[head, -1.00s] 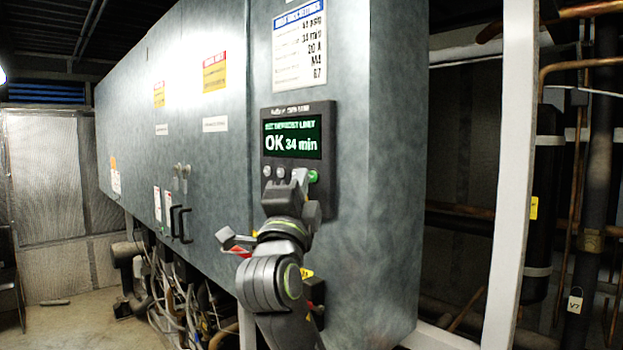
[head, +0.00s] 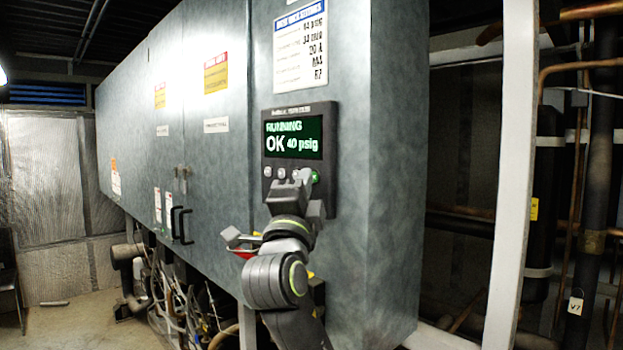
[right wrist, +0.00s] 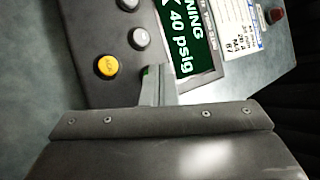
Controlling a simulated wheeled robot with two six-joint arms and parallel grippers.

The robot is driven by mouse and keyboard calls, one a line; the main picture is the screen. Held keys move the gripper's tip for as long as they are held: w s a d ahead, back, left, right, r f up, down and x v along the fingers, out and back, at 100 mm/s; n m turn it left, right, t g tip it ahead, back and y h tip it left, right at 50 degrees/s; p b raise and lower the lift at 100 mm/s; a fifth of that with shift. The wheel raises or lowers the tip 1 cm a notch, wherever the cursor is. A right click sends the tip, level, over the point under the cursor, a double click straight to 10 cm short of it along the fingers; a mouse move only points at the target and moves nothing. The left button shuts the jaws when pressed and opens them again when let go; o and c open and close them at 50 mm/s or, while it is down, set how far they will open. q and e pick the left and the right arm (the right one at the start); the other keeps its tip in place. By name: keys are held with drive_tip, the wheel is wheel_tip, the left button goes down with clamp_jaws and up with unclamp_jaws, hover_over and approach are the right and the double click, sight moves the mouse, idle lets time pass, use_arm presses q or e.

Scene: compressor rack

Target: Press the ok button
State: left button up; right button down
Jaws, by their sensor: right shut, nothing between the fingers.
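The control panel (head: 328,195) on the grey cabinet has a lit screen (head: 293,138) reading "RUNNING" and "OK 40 psig". Under it, two grey buttons (head: 274,173) and a green button (head: 315,177) show. My right gripper (head: 303,174) is shut and empty, its tips in front of the button row. In the right wrist view the fingertips (right wrist: 155,84) overlap most of the green button (right wrist: 146,71); whether they touch it I cannot tell. A yellow button (right wrist: 107,66) and grey buttons (right wrist: 139,38) lie beside them. I cannot read the button labels. My left gripper is not in view.
A settings plate (head: 300,45) is above the panel. Black door handles (head: 181,225) are on the cabinet at left. A white post (head: 515,170) and copper pipes (head: 575,66) stand at right. Hoses (head: 185,310) hang below the cabinet.

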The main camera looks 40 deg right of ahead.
drive_tip(key=shift+a, duration=0.1)
drive_tip(key=shift+a+b, duration=0.45)
drive_tip(key=shift+a, duration=0.25)
drive_tip(key=shift+s, duration=0.1)
drive_tip(key=a+b, duration=0.1)
drive_tip(key=a, duration=0.1)
drive_tip(key=a+b, duration=0.1)
drive_tip(key=a, duration=0.2)
drive_tip(key=shift+s, duration=0.2)
drive_tip(key=shift+f, duration=0.1)
idle(0.8)
